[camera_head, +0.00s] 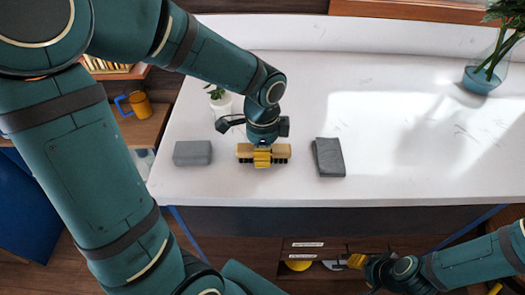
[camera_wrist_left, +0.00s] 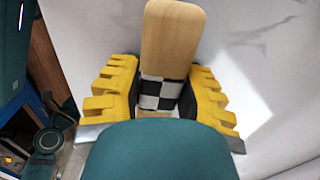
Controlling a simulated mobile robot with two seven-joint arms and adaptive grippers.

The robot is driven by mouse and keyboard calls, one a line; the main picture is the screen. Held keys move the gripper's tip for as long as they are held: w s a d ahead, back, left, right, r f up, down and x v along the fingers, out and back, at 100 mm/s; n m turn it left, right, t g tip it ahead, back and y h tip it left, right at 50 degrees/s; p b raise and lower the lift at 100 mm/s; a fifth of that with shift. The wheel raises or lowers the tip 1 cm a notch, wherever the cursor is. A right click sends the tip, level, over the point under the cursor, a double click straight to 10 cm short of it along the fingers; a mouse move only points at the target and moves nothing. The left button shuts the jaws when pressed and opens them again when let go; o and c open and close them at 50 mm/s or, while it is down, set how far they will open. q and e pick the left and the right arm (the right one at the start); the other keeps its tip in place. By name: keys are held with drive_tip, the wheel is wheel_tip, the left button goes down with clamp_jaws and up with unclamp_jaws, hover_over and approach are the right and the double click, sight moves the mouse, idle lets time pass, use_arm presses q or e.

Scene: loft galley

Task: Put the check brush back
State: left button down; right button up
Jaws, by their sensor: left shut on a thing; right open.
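The check brush (camera_head: 282,150) has a pale wooden back and dark bristles facing down. In the left wrist view, the brush (camera_wrist_left: 172,40) shows a black-and-white check band between the fingers. My left gripper (camera_head: 262,157) is shut on its middle from above. The brush is at the white counter's front part; I cannot tell whether the bristles touch the surface. My right gripper (camera_head: 357,261) is open at the lower right, in front of the drawers below the counter, apart from the brush. Its fingers are small and partly hidden.
A grey block (camera_head: 193,153) lies left of the brush and a folded grey cloth (camera_head: 328,157) right of it. A small potted plant (camera_head: 221,103) stands behind. A glass vase (camera_head: 482,78) is far right. Labelled drawers (camera_head: 307,244) are below; a yellow round thing (camera_head: 299,265) shows there.

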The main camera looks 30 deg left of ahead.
use_arm(q)
drive_tip(key=shift+f, duration=0.1)
drive_tip(key=c, duration=0.7)
unclamp_jaws()
drive_tip(key=shift+r, duration=0.4)
wheel_tip(320, 180, up, 12)
drive_tip(key=shift+f+p, duration=0.25)
drive_tip(key=shift+p, duration=1)
